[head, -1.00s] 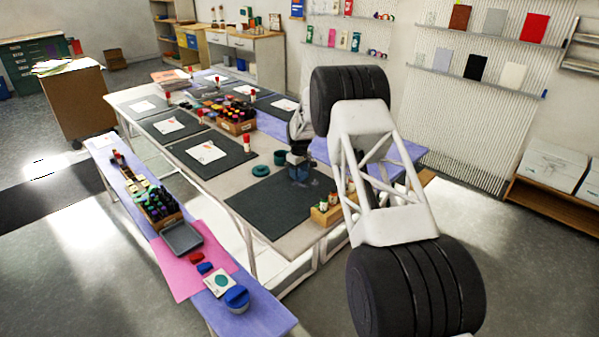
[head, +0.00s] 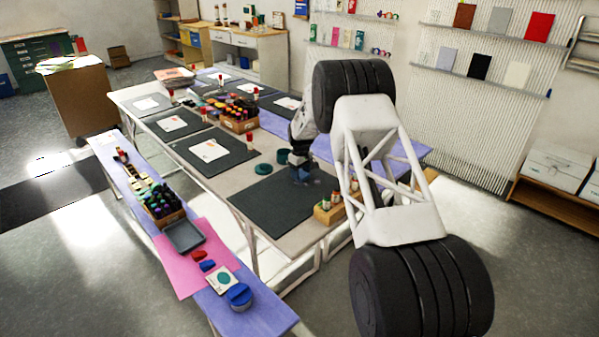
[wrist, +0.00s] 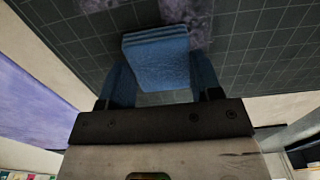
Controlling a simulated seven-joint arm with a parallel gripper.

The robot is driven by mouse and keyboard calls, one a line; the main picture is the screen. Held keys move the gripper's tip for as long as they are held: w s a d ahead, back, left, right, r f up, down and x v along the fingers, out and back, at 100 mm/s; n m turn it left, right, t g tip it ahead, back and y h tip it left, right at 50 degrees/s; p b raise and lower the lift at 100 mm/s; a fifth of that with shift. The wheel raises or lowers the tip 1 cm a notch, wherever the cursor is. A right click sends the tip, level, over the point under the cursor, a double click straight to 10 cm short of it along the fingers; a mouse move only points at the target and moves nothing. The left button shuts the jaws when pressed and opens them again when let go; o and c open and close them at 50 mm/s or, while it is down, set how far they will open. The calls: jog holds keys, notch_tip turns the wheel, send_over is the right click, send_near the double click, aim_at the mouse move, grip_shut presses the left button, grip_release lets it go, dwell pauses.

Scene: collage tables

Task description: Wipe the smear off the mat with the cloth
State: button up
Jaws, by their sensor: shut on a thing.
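My gripper (wrist: 162,80) is shut on a folded blue cloth (wrist: 158,58), with one finger at each side of it. The cloth is at the surface of the dark gridded mat (wrist: 262,52); whether it presses on it is hard to tell. A greyish-purple smear (wrist: 198,18) shows on the mat just beyond the cloth, with another patch of it at the upper left. In the head view my gripper (head: 300,176) is low over the far right part of the near mat (head: 262,208). The cloth is small and dark there, and the smear cannot be made out.
A wooden box of small bottles (head: 329,213) stands at the mat's right edge, close to my arm. A teal round lid (head: 263,169) and a teal pot (head: 283,156) are just beyond the mat. The mat's near left part is clear.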

aim_at(317, 188)
jog(key=shift+s+d, duration=0.65)
jog(key=shift+d+f, duration=0.1)
jog(key=shift+s+d, duration=0.9)
jog(key=shift+s, duration=0.05)
jog(key=shift+s+d, duration=0.1)
jog(key=shift+d, duration=0.05)
jog(key=shift+s+d, duration=0.8)
jog(key=shift+s+d, duration=0.1)
jog(key=shift+s+d, duration=0.8)
jog(key=shift+d, duration=0.05)
jog(key=shift+s+a, duration=0.1)
